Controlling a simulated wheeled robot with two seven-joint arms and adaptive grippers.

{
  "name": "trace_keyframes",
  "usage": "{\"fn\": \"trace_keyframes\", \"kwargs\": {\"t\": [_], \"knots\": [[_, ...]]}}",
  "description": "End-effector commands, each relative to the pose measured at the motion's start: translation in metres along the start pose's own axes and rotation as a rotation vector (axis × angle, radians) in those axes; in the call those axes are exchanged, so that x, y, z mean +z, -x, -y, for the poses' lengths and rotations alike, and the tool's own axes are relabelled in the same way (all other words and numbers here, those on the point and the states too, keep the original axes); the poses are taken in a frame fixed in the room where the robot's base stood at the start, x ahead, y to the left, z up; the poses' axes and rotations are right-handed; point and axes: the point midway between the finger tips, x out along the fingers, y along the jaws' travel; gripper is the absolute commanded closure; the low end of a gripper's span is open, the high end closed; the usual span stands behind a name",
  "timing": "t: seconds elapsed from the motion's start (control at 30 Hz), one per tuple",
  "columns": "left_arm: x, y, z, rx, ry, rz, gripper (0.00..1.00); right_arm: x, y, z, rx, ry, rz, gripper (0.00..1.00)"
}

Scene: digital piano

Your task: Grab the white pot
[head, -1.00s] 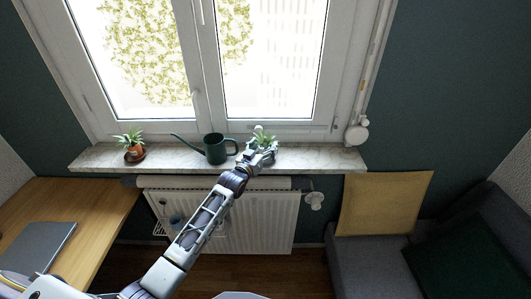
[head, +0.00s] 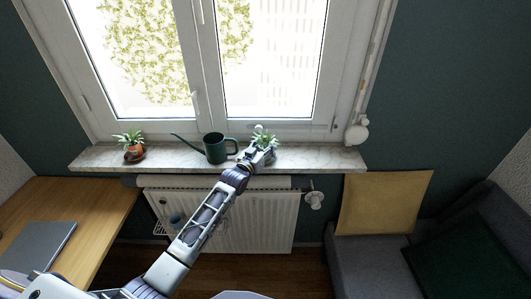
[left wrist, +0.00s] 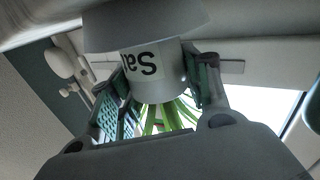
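The white pot (left wrist: 155,68) with dark lettering shows in the left wrist view, with green leaves (left wrist: 160,115) at its lower side in that picture. My left gripper's two fingers (left wrist: 160,90) stand on both sides of the pot and appear to press against it. In the head view my left gripper (head: 257,157) is at the windowsill, and the green plant (head: 265,141) shows just behind it. The pot itself is mostly hidden there by the gripper. My right gripper is not in view.
A dark green watering can (head: 215,149) stands close to the left of my gripper on the sill (head: 320,158). A plant in a terracotta pot (head: 134,150) is farther left. The window is close behind, the radiator (head: 265,222) below. The sill's right part is clear.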

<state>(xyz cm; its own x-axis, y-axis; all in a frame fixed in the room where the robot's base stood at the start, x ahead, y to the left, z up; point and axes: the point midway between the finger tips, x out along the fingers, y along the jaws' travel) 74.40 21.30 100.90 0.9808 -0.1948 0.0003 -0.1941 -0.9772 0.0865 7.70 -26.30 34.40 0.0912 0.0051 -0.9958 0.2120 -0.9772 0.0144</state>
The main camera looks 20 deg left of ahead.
Motion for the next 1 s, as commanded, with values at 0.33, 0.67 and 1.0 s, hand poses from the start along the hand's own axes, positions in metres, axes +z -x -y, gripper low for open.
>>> {"fn": "trace_keyframes", "kwargs": {"t": [0.33,0.67,1.0], "knots": [[-0.001,0.0,0.0,0.0,0.0,-0.002,0.84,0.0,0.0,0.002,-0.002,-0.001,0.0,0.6],[-0.017,-0.001,-0.001,0.0,0.0,-0.004,0.84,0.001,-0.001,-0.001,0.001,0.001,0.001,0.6],[-0.065,-0.001,-0.005,0.001,-0.001,-0.006,0.84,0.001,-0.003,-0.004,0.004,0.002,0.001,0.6]]}}
